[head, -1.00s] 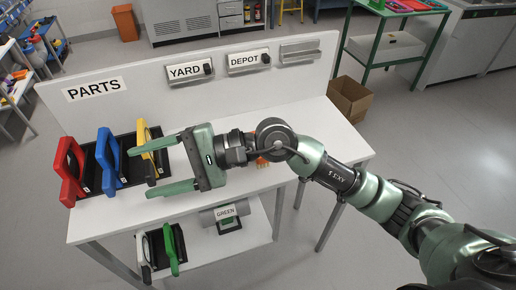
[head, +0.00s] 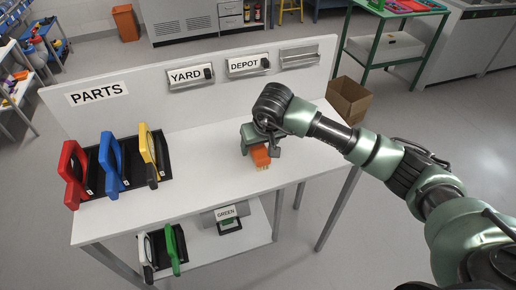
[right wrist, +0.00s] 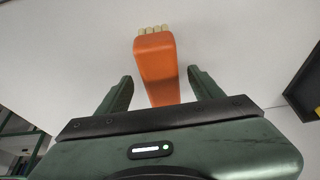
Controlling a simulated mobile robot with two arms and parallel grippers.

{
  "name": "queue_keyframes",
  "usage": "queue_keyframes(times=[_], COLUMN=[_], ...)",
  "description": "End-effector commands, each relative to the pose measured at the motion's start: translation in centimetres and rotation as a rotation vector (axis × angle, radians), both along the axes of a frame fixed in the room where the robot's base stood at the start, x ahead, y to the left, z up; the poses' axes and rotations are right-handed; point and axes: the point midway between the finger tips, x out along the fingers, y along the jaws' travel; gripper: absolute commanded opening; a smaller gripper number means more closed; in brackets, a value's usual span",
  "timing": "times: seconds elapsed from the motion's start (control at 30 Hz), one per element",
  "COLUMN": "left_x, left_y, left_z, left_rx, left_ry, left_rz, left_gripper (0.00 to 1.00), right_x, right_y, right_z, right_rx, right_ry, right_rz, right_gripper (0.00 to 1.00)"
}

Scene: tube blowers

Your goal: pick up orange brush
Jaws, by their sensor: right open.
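The orange brush (head: 260,156) lies on the white table's top (head: 205,165), right of the middle, with its pale bristles toward the front edge. In the right wrist view the brush (right wrist: 158,62) lies between the fingers of my right gripper (right wrist: 160,88), with a gap on both sides. My right gripper (head: 258,146) is open and points down over the brush; my wrist hides part of both in the head view. The bristle end sticks out beyond the fingertips in the wrist view. My left gripper is not in view.
Red (head: 72,172), blue (head: 109,165) and yellow (head: 149,158) handled parts stand in black holders at the table's left. A back panel (head: 135,110) with PARTS, YARD and DEPOT signs rises behind. White and green parts (head: 173,249) sit on the lower shelf.

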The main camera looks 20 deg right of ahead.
Motion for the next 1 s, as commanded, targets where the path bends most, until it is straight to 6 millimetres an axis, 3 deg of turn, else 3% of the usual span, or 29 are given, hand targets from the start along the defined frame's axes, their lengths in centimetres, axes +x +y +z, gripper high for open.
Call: queue_keyframes(times=[0.17,1.0], left_x=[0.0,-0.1], left_y=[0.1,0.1], left_z=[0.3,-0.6], left_rx=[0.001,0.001], left_ry=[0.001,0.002], left_rz=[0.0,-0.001], left_gripper=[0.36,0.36], right_x=[0.5,0.5], right_y=[0.1,0.1], right_z=[-1.2,-1.6], right_rx=[0.002,0.002], right_ry=[0.0,-0.003], right_rz=[0.001,0.001], right_gripper=[0.66,0.66])
